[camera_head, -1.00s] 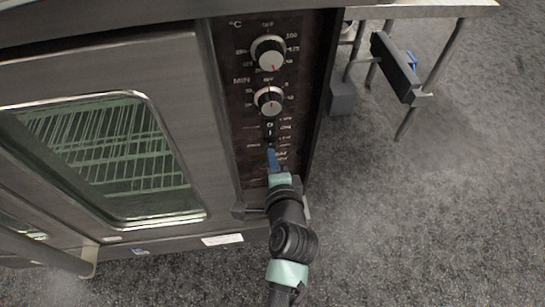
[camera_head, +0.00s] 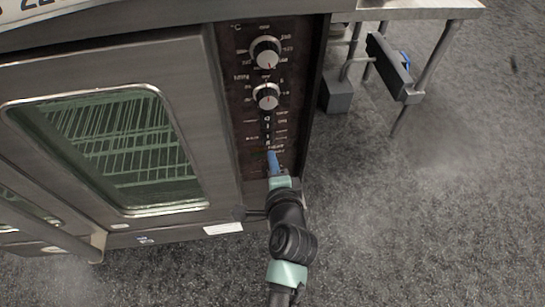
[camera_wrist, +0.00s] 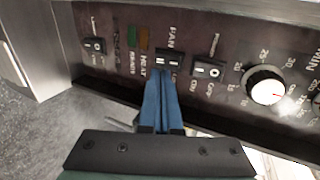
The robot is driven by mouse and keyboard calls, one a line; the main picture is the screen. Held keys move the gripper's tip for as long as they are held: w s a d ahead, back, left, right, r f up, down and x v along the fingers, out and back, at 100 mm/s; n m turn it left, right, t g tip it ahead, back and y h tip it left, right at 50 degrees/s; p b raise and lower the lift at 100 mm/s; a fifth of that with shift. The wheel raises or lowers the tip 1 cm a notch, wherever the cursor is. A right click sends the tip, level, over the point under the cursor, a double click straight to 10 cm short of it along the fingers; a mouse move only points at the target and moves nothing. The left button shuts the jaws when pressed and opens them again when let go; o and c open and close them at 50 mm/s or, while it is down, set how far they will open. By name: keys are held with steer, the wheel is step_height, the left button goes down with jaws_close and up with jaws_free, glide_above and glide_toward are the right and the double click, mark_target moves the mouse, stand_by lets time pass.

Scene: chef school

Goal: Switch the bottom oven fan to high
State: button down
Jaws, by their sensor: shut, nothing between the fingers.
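The oven's dark control panel (camera_head: 285,75) runs down the right of its glass door in the head view. In the wrist view, the fan switch (camera_wrist: 170,60) is a small black rocker beside the printed word FAN. My gripper (camera_head: 271,153) is shut and empty, low in front of the panel. In the wrist view its blue fingertips (camera_wrist: 162,82) are together at the fan switch and overlap its lower edge. I cannot tell whether they touch it. The tips partly hide the switch and its labels, so its setting is unclear.
Another rocker switch (camera_wrist: 207,70) sits close to the right of the fan switch, and a third (camera_wrist: 94,45) to the left. A white-faced knob (camera_wrist: 265,90) is farther right. A metal table (camera_head: 425,14) stands right of the oven.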

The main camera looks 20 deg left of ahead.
mark_target(268, 144)
steer(key=p+v, duration=0.2)
steer(key=v, duration=0.7)
steer(key=shift+s+r+p, duration=0.2)
steer(key=shift+r+p, duration=0.05)
steer(key=shift+p, duration=0.05)
steer(key=shift+d, duration=0.1)
steer(key=f+m+t+b, duration=0.1)
steer(key=m, duration=0.5)
steer(key=f+m+y+b, duration=0.1)
steer(key=f+m, duration=0.1)
steer(key=m, duration=0.4)
steer(key=f+m+t+b, duration=0.1)
steer(key=f+m+b, duration=0.1)
steer(key=m, duration=0.4)
steer(key=shift+s+d+t+y, duration=0.3)
steer(key=shift+s+d, duration=0.05)
steer(key=shift+s, duration=0.05)
steer(key=b+x, duration=0.3)
steer(key=x, duration=1.1)
steer(key=shift+a+b, duration=0.1)
steer(key=shift+b, duration=0.25)
